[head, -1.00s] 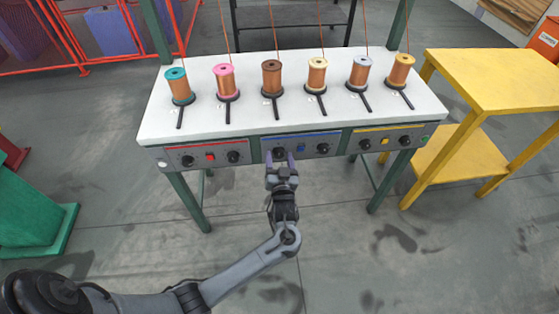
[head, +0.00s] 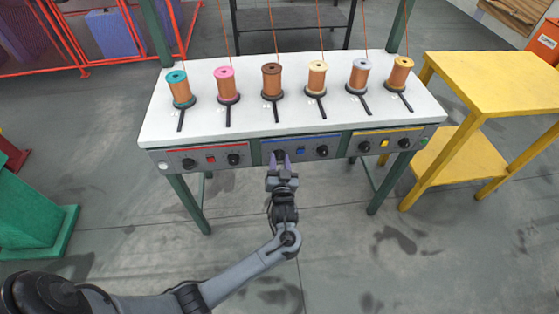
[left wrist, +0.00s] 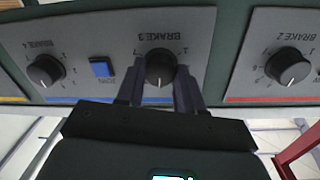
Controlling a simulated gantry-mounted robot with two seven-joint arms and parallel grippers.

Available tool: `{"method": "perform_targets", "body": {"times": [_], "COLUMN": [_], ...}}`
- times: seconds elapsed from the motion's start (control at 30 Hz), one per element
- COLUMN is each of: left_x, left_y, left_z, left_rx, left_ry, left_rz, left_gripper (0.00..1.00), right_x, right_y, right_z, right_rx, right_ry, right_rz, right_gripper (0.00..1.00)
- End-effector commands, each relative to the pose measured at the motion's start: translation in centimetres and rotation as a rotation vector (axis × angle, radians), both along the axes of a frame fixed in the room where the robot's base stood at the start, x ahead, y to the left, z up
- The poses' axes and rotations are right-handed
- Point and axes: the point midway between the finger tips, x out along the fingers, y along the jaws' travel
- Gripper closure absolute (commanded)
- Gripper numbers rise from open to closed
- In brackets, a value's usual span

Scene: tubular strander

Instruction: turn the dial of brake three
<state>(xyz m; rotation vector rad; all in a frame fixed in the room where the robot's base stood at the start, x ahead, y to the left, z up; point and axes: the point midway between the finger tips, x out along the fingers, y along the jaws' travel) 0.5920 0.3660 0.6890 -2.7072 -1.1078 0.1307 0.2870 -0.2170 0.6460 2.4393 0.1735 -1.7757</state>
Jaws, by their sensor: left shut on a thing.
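The black dial of brake three (left wrist: 160,67) is on the grey panel, under the "BRAKE 3" lettering in the left wrist view. A pale mark shows low on its face. The two fingers of my left gripper (left wrist: 159,85) are shut on the dial, one on each side. In the head view my left gripper (head: 280,160) reaches up to the blue-striped middle section of the panel (head: 267,160). The dial is mostly hidden there by the fingertips. My right gripper is not in view.
Beside the dial are a blue button (left wrist: 102,67) and the brake four dial (left wrist: 46,71); the brake two dial (left wrist: 288,67) is on the other side. Several copper spools stand on the white table top (head: 200,128). A yellow table (head: 490,75) stands right.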

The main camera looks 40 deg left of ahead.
Motion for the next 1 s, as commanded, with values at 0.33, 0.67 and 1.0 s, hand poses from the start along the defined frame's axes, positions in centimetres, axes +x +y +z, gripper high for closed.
{"method": "perform_targets", "body": {"times": [0.33,0.67,1.0], "left_x": [0.0,0.1,0.1], "left_y": [0.0,-0.1,-0.1], "left_z": [0.7,0.6,0.5], "left_rx": [0.148,0.361,0.581], "left_ry": [0.166,0.394,0.63], "left_rz": [-0.001,-0.001,-0.001], "left_gripper": [0.94,0.94,0.94], "right_x": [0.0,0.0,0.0], "right_y": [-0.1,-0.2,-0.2], "right_z": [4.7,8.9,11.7], "right_rx": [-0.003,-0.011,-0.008], "right_ry": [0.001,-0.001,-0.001], "right_rz": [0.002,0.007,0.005], "right_gripper": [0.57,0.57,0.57]}}
